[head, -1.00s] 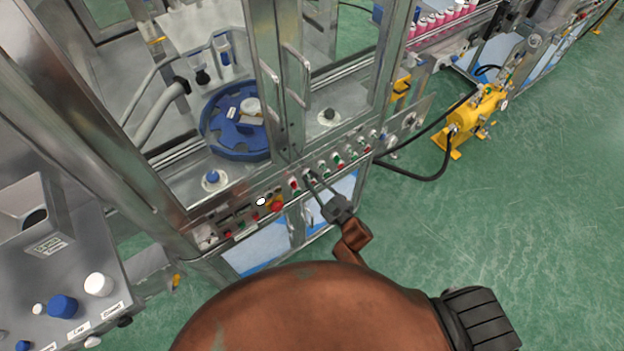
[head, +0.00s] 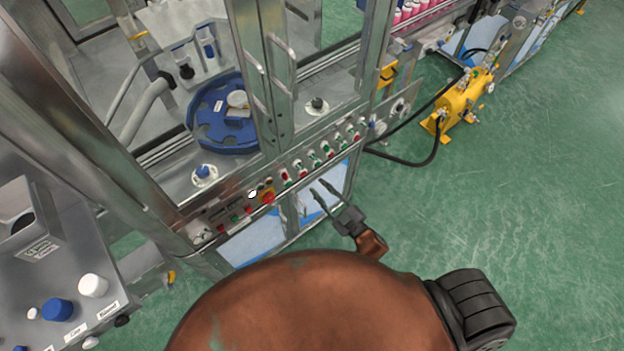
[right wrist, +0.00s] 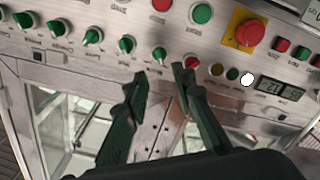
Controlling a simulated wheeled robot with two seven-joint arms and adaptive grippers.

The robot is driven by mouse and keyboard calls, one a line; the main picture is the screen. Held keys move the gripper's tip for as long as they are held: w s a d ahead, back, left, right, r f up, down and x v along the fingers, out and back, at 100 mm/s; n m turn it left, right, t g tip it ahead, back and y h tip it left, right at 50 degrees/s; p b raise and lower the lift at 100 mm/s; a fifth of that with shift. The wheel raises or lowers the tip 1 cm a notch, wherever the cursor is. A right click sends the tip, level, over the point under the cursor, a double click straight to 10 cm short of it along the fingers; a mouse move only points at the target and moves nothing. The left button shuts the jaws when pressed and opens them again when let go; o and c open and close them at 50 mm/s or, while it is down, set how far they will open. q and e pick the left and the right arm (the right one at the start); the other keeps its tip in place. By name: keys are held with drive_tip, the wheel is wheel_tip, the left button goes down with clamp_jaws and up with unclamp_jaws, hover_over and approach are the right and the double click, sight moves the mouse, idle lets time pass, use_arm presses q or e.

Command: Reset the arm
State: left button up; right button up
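My right gripper (head: 324,193) is in front of the crimping machine's control panel (head: 230,222), a little below its row of knobs and buttons. Its two fingers are apart with nothing between them. In the right wrist view the open fingertips (right wrist: 160,72) lie just below a green knob (right wrist: 159,54) and a red button (right wrist: 190,63). I cannot tell the exact gap to the panel. My left gripper is not in view.
A red emergency stop (right wrist: 250,33) sits on a yellow plate. A blue rotary table (head: 222,140) is inside the machine. A side table (head: 120,290) with caps stands at the left. A yellow pump (head: 458,103) with a black hose is at the right. Green floor at the right is clear.

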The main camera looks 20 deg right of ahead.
drive_tip(key=shift+v, duration=0.9)
drive_tip(key=s+d+f+m+g+h, duration=0.2)
drive_tip(key=s+d+f, duration=0.15)
drive_tip(key=f, duration=0.75)
drive_tip(key=s+d+f+m+g+h, duration=0.1)
drive_tip(key=s+d+f+g, duration=0.3)
drive_tip(key=f, duration=0.7)
drive_tip(key=s+d+f+m+g+h, duration=0.15)
drive_tip(key=s+f, duration=0.35)
drive_tip(key=f, duration=0.6)
drive_tip(key=s+d+f+m+g, duration=0.1)
drive_tip(key=s+f+g, duration=0.1)
drive_tip(key=s+f, duration=0.4)
drive_tip(key=s+d+f+m+g+h, duration=0.1)
drive_tip(key=s+f, duration=0.5)
drive_tip(key=s, duration=0.9)
drive_tip(key=s+d+f+m+g+h, duration=0.1)
drive_tip(key=s+f+g, duration=0.4)
drive_tip(key=s, duration=0.6)
drive_tip(key=shift+d+f+m, duration=0.65)
drive_tip(key=shift+f, duration=0.2)
drive_tip(key=shift+g, duration=0.25)
